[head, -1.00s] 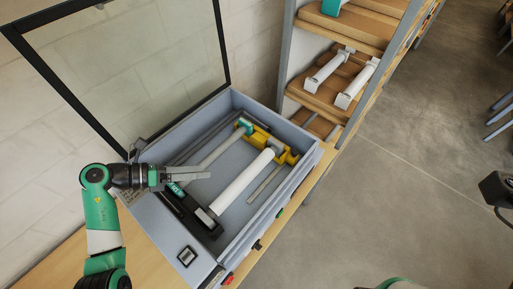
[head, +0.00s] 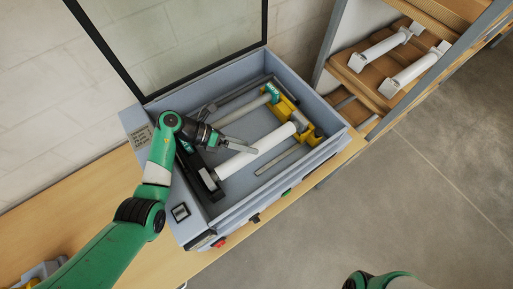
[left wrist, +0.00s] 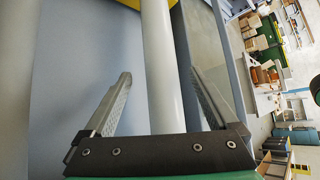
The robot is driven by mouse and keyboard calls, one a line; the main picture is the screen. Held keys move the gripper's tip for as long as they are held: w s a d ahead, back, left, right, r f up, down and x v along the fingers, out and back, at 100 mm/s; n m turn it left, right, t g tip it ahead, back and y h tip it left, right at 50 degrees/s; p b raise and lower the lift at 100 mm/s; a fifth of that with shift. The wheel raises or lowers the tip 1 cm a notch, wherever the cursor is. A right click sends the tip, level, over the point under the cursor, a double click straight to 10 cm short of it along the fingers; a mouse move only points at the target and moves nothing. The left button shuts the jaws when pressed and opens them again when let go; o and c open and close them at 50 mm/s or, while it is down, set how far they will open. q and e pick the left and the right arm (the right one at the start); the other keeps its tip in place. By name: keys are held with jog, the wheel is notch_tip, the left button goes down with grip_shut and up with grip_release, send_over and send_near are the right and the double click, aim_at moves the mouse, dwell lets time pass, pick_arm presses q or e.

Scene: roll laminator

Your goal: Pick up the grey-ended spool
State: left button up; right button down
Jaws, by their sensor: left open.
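The grey-ended spool (head: 256,152) is a long white roll lying at a slant in the open laminator, its grey end (head: 299,120) by the yellow bracket. My left gripper (head: 250,147) is open over the middle of this roll. In the left wrist view the white roll (left wrist: 161,60) runs between the two spread fingers (left wrist: 160,80). I cannot tell whether the fingers touch it. A second roll with a teal end (head: 272,92) lies behind it. My right gripper is out of view.
The grey laminator housing (head: 340,143) has raised walls around the rolls, with its clear lid (head: 190,40) standing open behind. A black block (head: 196,168) sits at the roll's near end. Two white spools (head: 415,72) lie on the wooden shelf at right.

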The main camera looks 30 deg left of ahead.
pick_arm(q)
jog(key=x, duration=0.4)
jog(key=shift+w+d, duration=0.1)
jog(key=shift+d, duration=0.05)
jog(key=shift+r, duration=0.1)
grip_shut()
